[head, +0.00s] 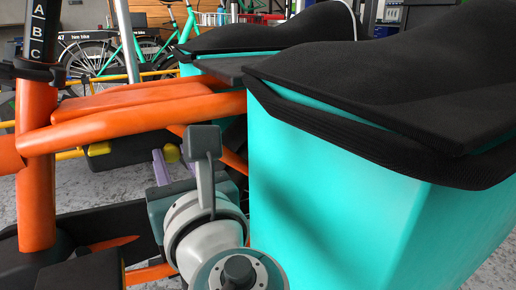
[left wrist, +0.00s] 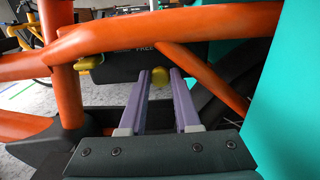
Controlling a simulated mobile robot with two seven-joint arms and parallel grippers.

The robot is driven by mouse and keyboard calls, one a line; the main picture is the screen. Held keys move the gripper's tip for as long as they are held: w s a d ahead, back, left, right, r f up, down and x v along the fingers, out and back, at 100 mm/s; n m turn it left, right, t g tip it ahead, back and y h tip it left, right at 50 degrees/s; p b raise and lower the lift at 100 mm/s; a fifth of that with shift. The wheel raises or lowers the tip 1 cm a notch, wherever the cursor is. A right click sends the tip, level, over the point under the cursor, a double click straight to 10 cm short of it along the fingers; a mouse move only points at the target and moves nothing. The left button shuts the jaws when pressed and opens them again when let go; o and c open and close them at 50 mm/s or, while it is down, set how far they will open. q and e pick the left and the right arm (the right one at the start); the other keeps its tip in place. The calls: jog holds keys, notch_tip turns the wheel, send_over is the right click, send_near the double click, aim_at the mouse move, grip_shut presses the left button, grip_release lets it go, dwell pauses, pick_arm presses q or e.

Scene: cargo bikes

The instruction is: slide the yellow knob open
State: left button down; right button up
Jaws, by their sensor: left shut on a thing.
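The yellow knob (head: 171,153) sits at the right end of a black lock body (left wrist: 125,64) under the orange bike frame. It also shows in the left wrist view (left wrist: 159,77), between the two purple fingertips. My left gripper (head: 173,158) reaches in from the front, with one finger on each side of the knob, and is shut on it. Lettering ending in "FREE" shows on the lock body. Another yellow part (head: 98,148) is at the body's left end. My right gripper is not in view.
Orange frame tubes (head: 120,127) pass close above and beside the fingers. A large turquoise cargo box (head: 330,190) with a black cover (head: 390,75) stands close on the right. A second bike (head: 105,55) stands behind. Grey floor shows at left.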

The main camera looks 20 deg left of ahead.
aim_at(137, 151)
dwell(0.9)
pick_arm(q)
jog(key=s+a+p, duration=0.3)
jog(key=shift+s+r+p, duration=0.1)
jog(key=shift+s+p, duration=0.1)
jog(key=shift+p, duration=0.1)
jog(key=shift+w+d, duration=0.1)
jog(key=c, duration=1.1)
grip_release()
jog(key=o, duration=0.5)
jog(key=shift+c, duration=0.2)
